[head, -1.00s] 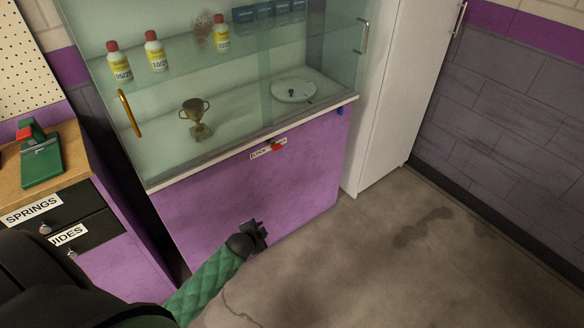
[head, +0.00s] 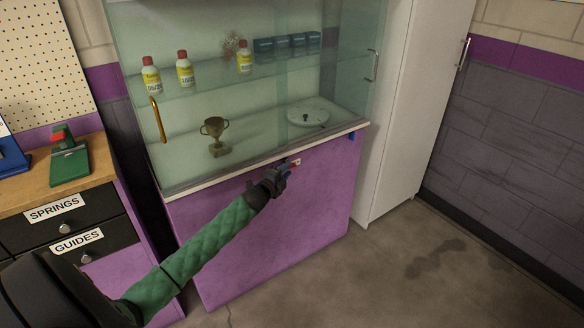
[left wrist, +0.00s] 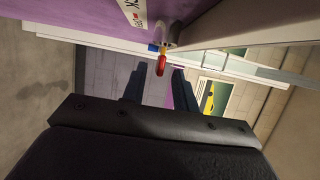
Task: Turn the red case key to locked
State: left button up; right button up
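The red case key (head: 293,168) sits at the top of the purple front of the glass display case, beside a white label mostly hidden by my left gripper. In the left wrist view the red key (left wrist: 161,64) shows by the two dark fingertips, nearer the left one. My left gripper (head: 283,176) is at the key with its fingers apart; I cannot tell if they touch it. The label (left wrist: 134,12) shows in part in the left wrist view. Whether the key is turned is hard to tell. My right gripper is not in view.
A blue piece (head: 352,136) is on the case's right front edge. Inside the glass case are a trophy (head: 214,135), a round white disc (head: 308,116) and bottles on a shelf. A drawer unit (head: 65,215) stands left. The floor (head: 400,270) at right is clear.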

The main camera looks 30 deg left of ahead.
pick_arm(q)
jog(key=shift+w, duration=1.9)
jog(key=shift+c, duration=0.2)
grip_shut()
